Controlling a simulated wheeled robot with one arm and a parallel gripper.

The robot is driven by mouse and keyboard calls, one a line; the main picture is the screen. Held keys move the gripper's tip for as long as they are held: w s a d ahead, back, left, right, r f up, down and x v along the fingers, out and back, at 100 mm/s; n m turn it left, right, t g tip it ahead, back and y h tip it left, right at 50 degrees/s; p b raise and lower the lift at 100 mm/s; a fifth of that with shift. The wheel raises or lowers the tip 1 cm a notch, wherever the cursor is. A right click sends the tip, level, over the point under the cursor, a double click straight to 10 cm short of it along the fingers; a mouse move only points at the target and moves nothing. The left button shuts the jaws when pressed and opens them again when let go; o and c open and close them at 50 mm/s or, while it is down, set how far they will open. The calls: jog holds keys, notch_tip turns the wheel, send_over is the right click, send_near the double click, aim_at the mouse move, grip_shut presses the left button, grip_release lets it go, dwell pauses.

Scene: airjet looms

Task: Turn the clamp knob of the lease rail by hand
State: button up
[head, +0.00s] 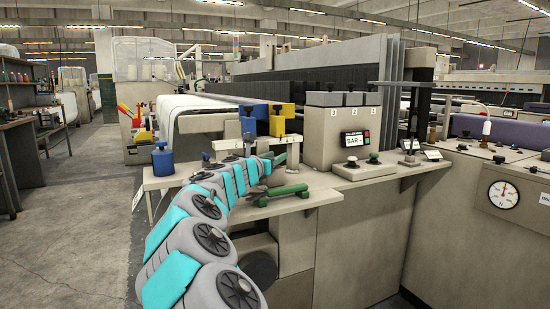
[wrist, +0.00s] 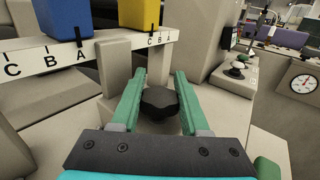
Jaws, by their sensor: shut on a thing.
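The clamp knob (wrist: 160,103) is a black, faceted knob in the middle of the wrist view, in front of a pale upright post. My gripper (wrist: 159,84) has its two green fingers on either side of it, shut on the knob. The lease rail (wrist: 62,56) is a white bar lettered C B A, with a blue block (wrist: 62,18) and a yellow block (wrist: 138,12) on it. In the head view my gripper (head: 276,161) is at the loom's side ledge, and my arm hides the knob there.
A green-handled tool (head: 288,191) lies on the ledge (head: 318,198) just right of my arm. A control box (head: 330,130) with small knobs stands to the right, and a gauge (head: 503,194) is farther right. The floor (head: 75,205) at left is clear.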

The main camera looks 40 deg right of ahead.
grip_shut()
